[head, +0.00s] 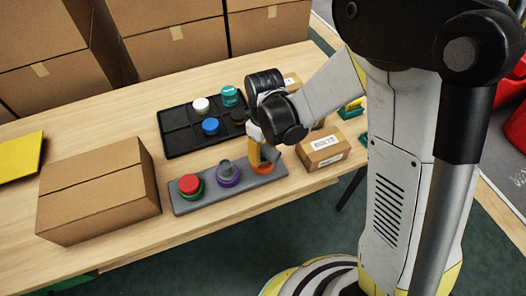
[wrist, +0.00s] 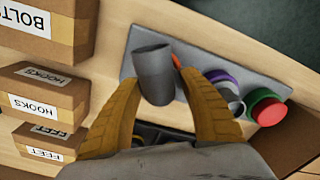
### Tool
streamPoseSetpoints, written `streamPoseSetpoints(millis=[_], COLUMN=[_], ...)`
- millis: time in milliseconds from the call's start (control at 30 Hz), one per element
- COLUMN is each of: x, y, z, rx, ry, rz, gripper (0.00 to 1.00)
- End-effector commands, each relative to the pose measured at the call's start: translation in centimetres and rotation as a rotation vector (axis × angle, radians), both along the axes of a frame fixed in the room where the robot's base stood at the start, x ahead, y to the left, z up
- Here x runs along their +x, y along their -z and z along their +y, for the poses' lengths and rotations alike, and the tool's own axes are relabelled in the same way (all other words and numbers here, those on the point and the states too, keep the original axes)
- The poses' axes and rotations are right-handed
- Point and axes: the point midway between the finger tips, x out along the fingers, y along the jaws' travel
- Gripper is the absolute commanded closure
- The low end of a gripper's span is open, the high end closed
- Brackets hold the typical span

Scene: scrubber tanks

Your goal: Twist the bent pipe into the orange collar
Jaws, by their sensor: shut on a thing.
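My gripper (head: 262,143) reaches down over the right end of the grey base plate (head: 209,196). Its yellow-brown fingers show in the wrist view (wrist: 170,82), shut on the grey bent pipe (wrist: 152,68), which is between them. The pipe also shows in the head view (head: 270,153), just above the orange collar (head: 263,169). Only a sliver of the collar shows beside the pipe in the wrist view (wrist: 176,61). The pipe's lower end is hidden, so I cannot tell whether it is inside the collar.
On the same plate are a purple collar (head: 228,178) with a grey part in it and a red cap (head: 189,183) on a green collar. A black tray (head: 181,133) with several caps lies behind. A large carton (head: 97,194) stands left, a small labelled box (head: 323,149) right.

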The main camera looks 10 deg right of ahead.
Motion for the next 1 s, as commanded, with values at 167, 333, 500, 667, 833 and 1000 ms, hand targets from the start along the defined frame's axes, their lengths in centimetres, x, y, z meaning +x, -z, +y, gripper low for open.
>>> streamPoseSetpoints(millis=[167,333,500,667,833,1000], x=[0.0,0.0,0.0,0.0,0.0,0.0], y=[0.0,0.0,0.6,1.0,1.0,1.0], z=[0.0,0.0,0.0,0.0,0.0,0.0], rx=[0.000,0.000,0.000,0.000,0.000,0.000], ry=[0.000,0.000,0.000,0.000,0.000,0.000], rz=[0.000,0.000,0.000,0.000,0.000,0.000], gripper=[0.81,0.81,0.81,0.81,0.81,0.81])
